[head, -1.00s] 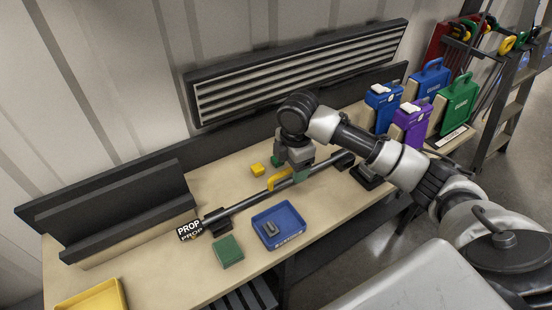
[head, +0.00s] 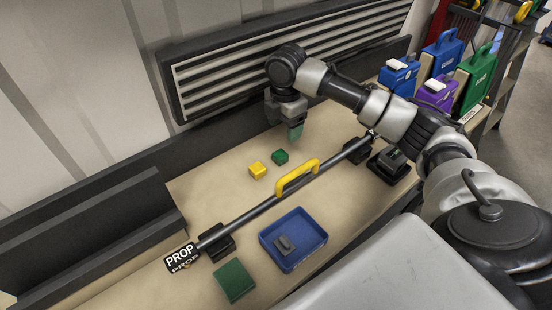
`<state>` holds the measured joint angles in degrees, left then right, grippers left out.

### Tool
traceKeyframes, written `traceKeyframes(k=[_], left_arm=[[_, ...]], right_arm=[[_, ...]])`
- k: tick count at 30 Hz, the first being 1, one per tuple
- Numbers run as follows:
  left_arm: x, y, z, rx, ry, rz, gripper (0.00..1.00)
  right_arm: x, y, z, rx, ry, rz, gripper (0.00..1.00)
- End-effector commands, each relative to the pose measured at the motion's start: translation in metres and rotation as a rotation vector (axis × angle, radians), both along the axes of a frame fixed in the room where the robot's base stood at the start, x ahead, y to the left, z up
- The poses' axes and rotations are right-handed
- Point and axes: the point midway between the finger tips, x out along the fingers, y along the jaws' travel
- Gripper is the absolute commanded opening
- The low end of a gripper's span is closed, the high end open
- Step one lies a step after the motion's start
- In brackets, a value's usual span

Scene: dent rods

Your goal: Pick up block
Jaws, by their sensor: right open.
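A small yellow block (head: 257,171) and a small green block (head: 280,157) lie close together on the bench, behind the long rod. A grey block-like piece (head: 284,244) lies in the blue tray (head: 313,256). My right gripper (head: 295,134) is open and empty, pointing down above the bench, just right of and behind the green block. It is apart from both blocks. My left gripper is out of view.
A dark rod (head: 246,217) with a yellow handle (head: 297,176) rests on black supports, a PROP label at its left end. A green pad (head: 234,281) lies in front. Coloured cases (head: 475,84) stand at the right back. A louvred panel (head: 290,62) is behind.

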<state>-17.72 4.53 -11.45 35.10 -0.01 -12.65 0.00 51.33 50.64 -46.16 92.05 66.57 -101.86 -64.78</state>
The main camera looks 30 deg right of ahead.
Motion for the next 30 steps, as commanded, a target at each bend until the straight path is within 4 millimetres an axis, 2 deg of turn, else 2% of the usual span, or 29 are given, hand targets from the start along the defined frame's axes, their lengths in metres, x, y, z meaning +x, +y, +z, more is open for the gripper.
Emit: traceKeyframes(k=[6, 14, 21, 25, 30], left_arm=[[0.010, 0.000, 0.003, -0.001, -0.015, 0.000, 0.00], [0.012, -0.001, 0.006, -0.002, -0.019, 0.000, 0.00], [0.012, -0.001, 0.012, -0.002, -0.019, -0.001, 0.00], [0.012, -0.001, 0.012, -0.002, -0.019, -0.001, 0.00], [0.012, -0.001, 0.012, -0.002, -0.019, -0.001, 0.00]], right_arm=[[-0.001, 0.000, -0.035, 0.000, 0.004, 0.000, 0.68], [0.000, 0.002, -0.057, 0.001, 0.002, 0.000, 0.68], [0.003, 0.004, -0.092, 0.000, 0.003, 0.000, 0.68], [0.002, 0.004, -0.102, -0.001, 0.001, 0.000, 0.68], [0.003, 0.004, -0.103, -0.001, 0.000, 0.000, 0.68]])
